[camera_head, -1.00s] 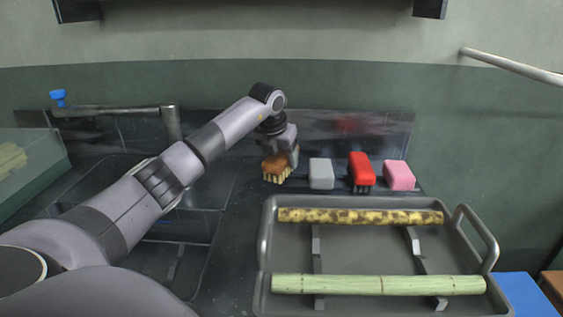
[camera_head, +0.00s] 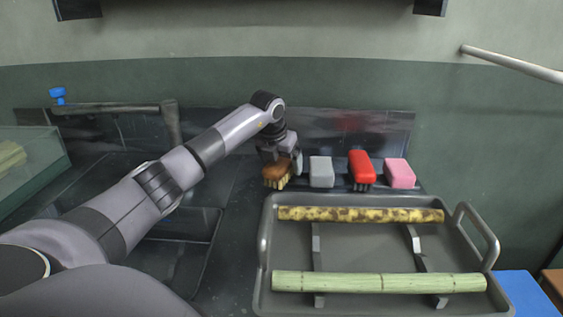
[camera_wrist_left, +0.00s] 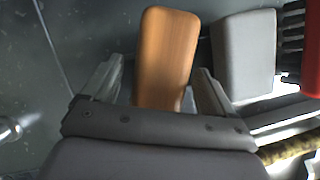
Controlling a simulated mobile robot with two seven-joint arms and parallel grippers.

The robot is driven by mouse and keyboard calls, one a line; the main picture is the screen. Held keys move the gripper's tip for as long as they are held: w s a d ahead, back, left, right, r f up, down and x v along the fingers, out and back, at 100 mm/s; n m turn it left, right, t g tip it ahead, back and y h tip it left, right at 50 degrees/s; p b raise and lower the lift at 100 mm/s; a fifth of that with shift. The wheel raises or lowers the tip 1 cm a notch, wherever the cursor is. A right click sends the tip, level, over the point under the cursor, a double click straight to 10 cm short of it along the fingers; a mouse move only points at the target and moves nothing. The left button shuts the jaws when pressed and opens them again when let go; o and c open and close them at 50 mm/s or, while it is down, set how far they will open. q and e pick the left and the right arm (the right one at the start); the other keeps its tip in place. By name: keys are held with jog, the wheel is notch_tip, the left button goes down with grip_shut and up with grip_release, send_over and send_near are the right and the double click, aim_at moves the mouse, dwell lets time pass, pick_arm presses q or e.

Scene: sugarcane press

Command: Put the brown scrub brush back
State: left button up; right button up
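The brown scrub brush (camera_head: 276,173) rests bristles down on the dark counter near the back wall, left of a grey block. My left gripper (camera_head: 281,156) is right above it. In the left wrist view, the brush's brown back (camera_wrist_left: 166,58) lies between the two spread fingers of my left gripper (camera_wrist_left: 158,88). A gap shows between the left finger and the brush; the right finger is close to its side. The gripper looks open around the brush. My right gripper is not in view.
A grey block (camera_head: 321,173), a red brush (camera_head: 361,170) and a pink block (camera_head: 399,174) stand in a row to the right. In front is a grey tray (camera_head: 366,250) with a spotted yellow stalk (camera_head: 360,216) and a green stalk (camera_head: 378,283).

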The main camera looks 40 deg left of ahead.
pick_arm(q)
jog(key=p+v, duration=0.1)
jog(key=v, duration=1.2)
jog(key=shift+w+r, duration=0.15)
jog(key=shift+w, duration=0.1)
